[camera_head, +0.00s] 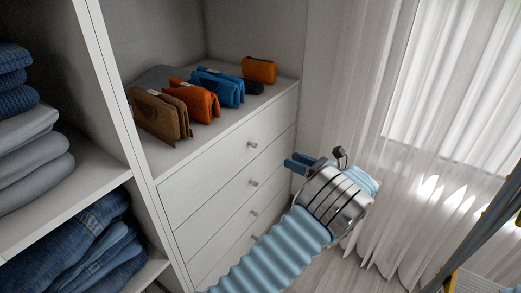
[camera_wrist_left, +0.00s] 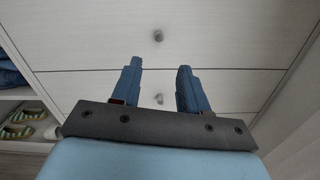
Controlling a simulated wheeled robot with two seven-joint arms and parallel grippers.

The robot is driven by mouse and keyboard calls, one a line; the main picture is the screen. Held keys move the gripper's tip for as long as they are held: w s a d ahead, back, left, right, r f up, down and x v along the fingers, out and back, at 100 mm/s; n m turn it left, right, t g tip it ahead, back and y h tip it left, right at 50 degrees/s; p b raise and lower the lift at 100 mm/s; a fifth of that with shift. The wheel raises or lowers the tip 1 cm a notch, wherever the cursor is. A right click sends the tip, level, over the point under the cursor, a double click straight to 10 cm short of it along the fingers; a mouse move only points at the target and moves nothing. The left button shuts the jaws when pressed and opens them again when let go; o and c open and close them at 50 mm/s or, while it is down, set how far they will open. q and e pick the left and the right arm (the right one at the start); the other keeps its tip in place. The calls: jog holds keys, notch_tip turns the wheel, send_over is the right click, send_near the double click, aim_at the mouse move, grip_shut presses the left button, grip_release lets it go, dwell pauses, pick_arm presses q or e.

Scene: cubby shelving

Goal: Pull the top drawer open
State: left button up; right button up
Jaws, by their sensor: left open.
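The white drawer unit stands in the middle of the head view, with several drawers stacked, all flush and shut. The top drawer (camera_head: 215,168) has a small round grey knob (camera_head: 252,144). My left gripper (camera_head: 298,164) is open and empty, to the right of the drawer fronts and lower than the top knob, apart from it. In the left wrist view my left gripper's two blue fingers (camera_wrist_left: 160,64) point at the drawer fronts. One knob (camera_wrist_left: 158,35) shows beyond the fingertips and another (camera_wrist_left: 159,98) shows between the fingers. I cannot tell which drawers these are. My right gripper is not in view.
Brown, orange and blue bags (camera_head: 197,101) stand on top of the drawers. Folded jeans (camera_head: 88,250) and sweaters (camera_head: 30,150) fill the left cubbies. White curtains (camera_head: 415,140) hang at the right. Striped shoes (camera_wrist_left: 25,125) lie on a low shelf at left in the wrist view.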

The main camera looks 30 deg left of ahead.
pick_arm(q)
jog(key=w+a, duration=0.1)
jog(key=a, duration=1.2)
jog(key=shift+p, duration=0.35)
jog(key=shift+f, duration=0.1)
grip_shut()
